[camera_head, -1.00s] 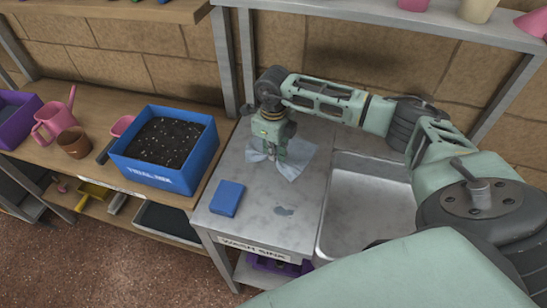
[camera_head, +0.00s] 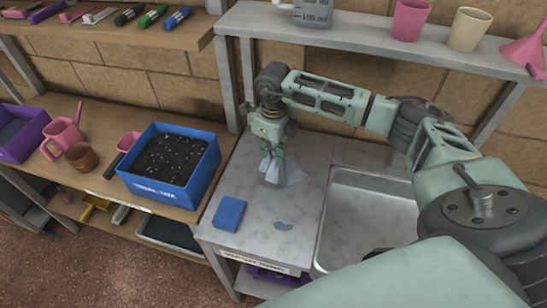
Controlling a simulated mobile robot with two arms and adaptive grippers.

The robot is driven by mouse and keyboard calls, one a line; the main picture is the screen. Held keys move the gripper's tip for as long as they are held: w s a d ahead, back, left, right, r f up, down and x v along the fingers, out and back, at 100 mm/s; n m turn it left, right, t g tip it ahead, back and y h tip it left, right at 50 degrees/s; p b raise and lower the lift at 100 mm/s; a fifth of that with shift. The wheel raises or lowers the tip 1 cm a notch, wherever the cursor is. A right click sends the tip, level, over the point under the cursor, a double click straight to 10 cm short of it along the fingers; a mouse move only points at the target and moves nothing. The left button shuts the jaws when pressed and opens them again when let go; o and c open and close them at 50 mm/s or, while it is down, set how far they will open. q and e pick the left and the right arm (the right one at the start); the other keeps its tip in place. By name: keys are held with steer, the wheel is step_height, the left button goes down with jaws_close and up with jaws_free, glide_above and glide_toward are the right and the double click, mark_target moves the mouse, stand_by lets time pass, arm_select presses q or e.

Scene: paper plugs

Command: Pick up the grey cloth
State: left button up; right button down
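The grey cloth (camera_head: 290,175) is bunched and hangs from my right gripper (camera_head: 271,163), above the back part of the grey metal counter (camera_head: 262,215). My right gripper points down and looks shut on the cloth, with folds showing around its fingertips. I cannot tell whether the cloth's lower edge touches the counter. My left gripper is out of view.
A blue sponge-like block (camera_head: 229,213) lies at the counter's front left. A metal sink (camera_head: 372,225) is to the right. A blue soil tray (camera_head: 160,195) stands on the wooden bench to the left. A shelf with cups (camera_head: 408,20) runs above my arm.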

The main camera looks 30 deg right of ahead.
arm_select(q)
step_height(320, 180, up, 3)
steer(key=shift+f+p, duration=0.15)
steer(key=shift+p, duration=0.7)
arm_select(e)
step_height(320, 180, up, 4)
steer(key=shift+r, duration=0.2)
steer(key=c, duration=1)
jaws_free()
